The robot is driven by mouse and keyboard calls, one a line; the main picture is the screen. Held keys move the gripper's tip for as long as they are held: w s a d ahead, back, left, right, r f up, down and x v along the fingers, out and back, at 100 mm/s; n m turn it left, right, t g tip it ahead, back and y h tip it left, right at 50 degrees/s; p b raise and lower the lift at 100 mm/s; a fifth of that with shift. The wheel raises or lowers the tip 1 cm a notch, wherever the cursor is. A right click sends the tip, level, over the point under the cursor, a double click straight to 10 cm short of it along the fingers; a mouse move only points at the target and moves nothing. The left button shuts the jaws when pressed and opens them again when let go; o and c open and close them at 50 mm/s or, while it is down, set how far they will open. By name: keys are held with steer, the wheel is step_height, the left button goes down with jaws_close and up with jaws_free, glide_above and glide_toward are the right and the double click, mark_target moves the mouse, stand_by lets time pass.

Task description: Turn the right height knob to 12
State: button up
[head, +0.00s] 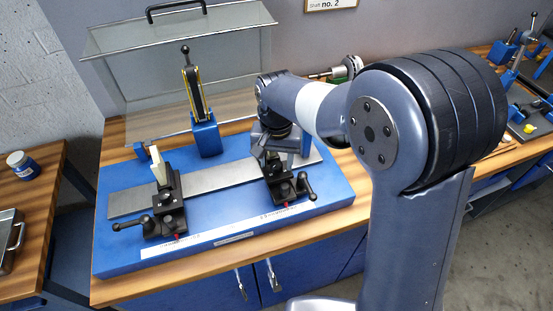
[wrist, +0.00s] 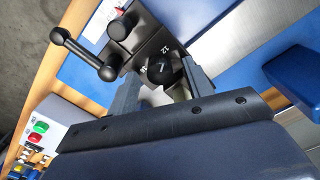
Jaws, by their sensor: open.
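The right height knob (wrist: 160,72) is a small round black knob with a short white mark, on the right black support (head: 282,188). In the wrist view a printed 12 (wrist: 165,48) lies just above the knob, and another number, too small to read, lies at its left. I cannot tell exactly which number the mark meets. My gripper (wrist: 160,78) is open, its two grey fingers on either side of the knob; I cannot tell whether they touch it. In the head view my gripper (head: 272,152) is over the right support and hides the knob.
The left black support (head: 168,205) stands on the same blue base (head: 230,236). Black clamp levers (head: 307,187) stick out at the supports' sides. A blue post (head: 206,138) and a raised clear guard (head: 180,35) stand behind. Red and green buttons (wrist: 40,128) show in the wrist view.

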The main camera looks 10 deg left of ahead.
mark_target(277, 164)
step_height(277, 164, up, 11)
steer(key=shift+f+b, duration=0.2)
steer(key=shift+b, duration=0.15)
steer(key=shift+f, duration=0.15)
step_height(277, 164, down, 11)
steer(key=shift+r+p, duration=0.15)
steer(key=shift+p, duration=0.25)
steer(key=shift+n, duration=0.3)
steer(key=shift+r, duration=0.1)
